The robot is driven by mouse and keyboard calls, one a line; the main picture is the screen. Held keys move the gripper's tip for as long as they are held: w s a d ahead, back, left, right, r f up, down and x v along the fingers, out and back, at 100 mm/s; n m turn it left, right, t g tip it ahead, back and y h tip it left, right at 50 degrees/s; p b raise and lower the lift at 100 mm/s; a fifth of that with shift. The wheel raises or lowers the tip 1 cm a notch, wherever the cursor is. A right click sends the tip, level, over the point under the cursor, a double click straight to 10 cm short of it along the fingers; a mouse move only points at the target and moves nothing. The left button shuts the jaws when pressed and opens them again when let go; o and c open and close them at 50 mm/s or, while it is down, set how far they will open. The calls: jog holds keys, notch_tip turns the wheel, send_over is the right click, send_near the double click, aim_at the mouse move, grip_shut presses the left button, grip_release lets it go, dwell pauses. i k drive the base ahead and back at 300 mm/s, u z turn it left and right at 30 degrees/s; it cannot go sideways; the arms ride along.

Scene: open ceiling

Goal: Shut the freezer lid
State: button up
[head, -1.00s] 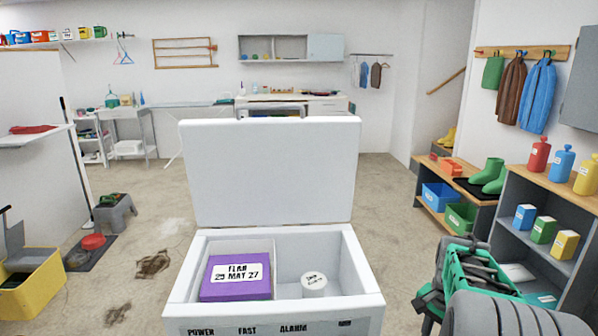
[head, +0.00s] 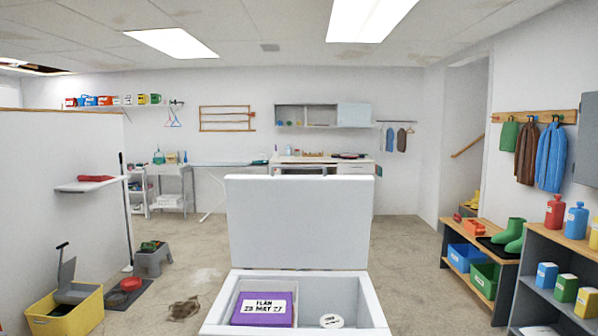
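The white chest freezer (head: 376,308) stands directly in front of me, cut off by the bottom edge of the head view. Its white lid (head: 297,222) is open and stands upright at the back of the freezer. Inside, a purple box (head: 285,313) with a white date label sits on the left, and a round white-topped tub (head: 331,321) sits on the right. My gripper is not in view.
A shelf unit (head: 533,262) with bottles and boxes stands close on the right, beside a low bench (head: 508,276) with green boots. A yellow bin (head: 93,313) and a grey step stool (head: 152,263) stand at the left. Floor shows on both sides of the freezer.

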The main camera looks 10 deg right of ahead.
aim_at(297, 222)
jog(key=u, duration=0.45)
jog(key=i, duration=1)
jog(key=u, duration=0.4)
